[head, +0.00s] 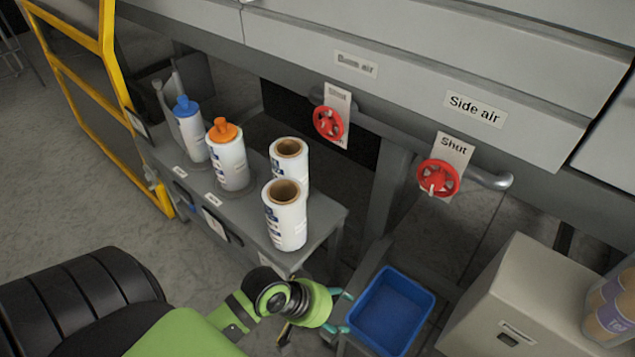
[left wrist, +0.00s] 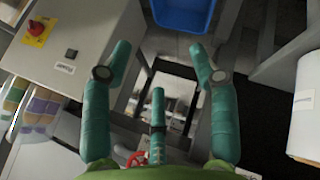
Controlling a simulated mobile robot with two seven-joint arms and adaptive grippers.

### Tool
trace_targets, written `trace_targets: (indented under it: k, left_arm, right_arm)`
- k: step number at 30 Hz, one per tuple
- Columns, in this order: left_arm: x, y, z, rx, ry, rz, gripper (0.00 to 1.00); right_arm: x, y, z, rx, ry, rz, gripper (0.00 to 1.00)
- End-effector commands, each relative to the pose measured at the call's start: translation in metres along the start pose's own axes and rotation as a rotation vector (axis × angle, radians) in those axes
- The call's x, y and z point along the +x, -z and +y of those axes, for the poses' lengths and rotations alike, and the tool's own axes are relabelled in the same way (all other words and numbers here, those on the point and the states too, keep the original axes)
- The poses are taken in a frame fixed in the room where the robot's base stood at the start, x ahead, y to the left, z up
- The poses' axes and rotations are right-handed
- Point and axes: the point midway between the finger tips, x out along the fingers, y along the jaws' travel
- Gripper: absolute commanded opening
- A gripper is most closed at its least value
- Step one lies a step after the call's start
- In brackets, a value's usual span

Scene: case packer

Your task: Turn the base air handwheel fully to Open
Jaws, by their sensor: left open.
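The base air handwheel (head: 328,123) is a red spoked wheel under a faint, blurred label plate (head: 356,64), which appears to read "Base air". A pale tag stands behind the wheel, and its wording is too blurred to read. My left gripper (head: 345,312) is well below the wheel, beside the blue bin, touching no wheel. In the left wrist view its teal fingers (left wrist: 160,70) are spread and empty. A small red ring (left wrist: 137,158) shows low between them; I cannot tell which wheel it is. My right gripper is not in view.
A second red handwheel (head: 438,178), under "Side air" (head: 475,110), has a tag reading "Shut". Bottles and film rolls stand on a grey bench (head: 325,222) at left. A blue bin (head: 425,300) and grey box (head: 505,300) are at lower right. A yellow guard (head: 108,70) stands far left.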

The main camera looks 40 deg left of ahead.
Motion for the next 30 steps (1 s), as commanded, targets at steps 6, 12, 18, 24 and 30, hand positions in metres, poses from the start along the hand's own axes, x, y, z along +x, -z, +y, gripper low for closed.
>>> trace_targets:
  k: [6, 12, 18, 24, 30]
  left_arm:
    - [-0.015, 0.060, 0.036, -0.539, -0.319, 0.022, 0.60]
    - [-0.054, 0.169, 0.036, -1.318, -0.716, -0.026, 0.60]
    - [-0.111, 0.283, -0.016, -2.032, -1.139, -0.122, 0.60]
    - [-0.145, 0.335, -0.059, -2.374, -1.408, -0.212, 0.60]
    - [-0.145, 0.351, -0.062, -2.423, -1.455, -0.235, 0.60]
  right_arm:
    - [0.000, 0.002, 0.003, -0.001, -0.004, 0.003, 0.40]
    - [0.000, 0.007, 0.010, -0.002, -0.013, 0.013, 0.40]
    - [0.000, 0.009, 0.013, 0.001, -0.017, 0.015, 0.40]
    - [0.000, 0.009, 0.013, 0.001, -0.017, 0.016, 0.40]
    - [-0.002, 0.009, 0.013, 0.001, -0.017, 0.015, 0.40]
